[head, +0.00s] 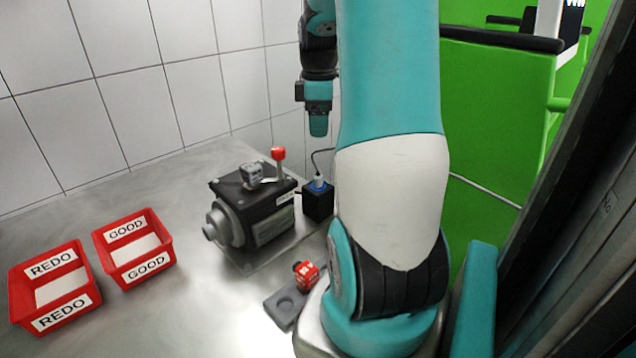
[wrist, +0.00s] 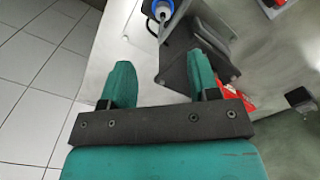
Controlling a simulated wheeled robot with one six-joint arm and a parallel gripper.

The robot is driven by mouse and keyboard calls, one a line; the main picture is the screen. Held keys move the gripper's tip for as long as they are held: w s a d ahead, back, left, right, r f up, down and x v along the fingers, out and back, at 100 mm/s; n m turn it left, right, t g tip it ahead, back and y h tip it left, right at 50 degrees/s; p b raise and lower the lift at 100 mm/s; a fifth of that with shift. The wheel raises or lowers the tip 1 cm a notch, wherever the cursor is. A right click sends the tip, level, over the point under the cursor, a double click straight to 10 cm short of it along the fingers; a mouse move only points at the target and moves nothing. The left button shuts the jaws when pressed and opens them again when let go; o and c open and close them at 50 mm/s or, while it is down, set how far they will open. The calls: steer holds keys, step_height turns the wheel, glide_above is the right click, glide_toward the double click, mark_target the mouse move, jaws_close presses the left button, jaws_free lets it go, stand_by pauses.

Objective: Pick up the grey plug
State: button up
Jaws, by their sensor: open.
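A small pale grey plug (head: 318,178) with a dark cable sits in a blue socket on top of a black box (head: 318,203), to the right of the pump. In the wrist view the grey plug (wrist: 161,9) shows at the top edge, inside the blue ring. My gripper (head: 318,128) hangs above the black box, apart from the plug. In the wrist view its two teal fingers (wrist: 160,75) are spread with nothing between them, and the plug lies beyond the gap. My arm hides the area to the right of the box.
The dark pump (head: 262,215) with a red-knobbed lever (head: 279,154) stands left of the box. Red GOOD (head: 150,268) and REDO (head: 75,312) bins are at the left. A red part (head: 306,275) sits by a grey holder (head: 287,306) in front. A tiled wall is behind.

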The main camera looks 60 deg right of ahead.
steer(key=p, duration=0.1)
glide_toward(318, 175)
step_height(318, 175, down, 5)
steer(key=shift+d+f, duration=0.1)
steer(key=shift+a+f+p, duration=0.2)
steer(key=shift+f+p, duration=0.6)
steer(key=shift+f, duration=1.8)
steer(key=c, duration=1)
steer(key=shift+o, duration=0.2)
steer(key=shift+r, duration=0.15)
step_height(318, 175, up, 20)
steer(key=b, duration=0.2)
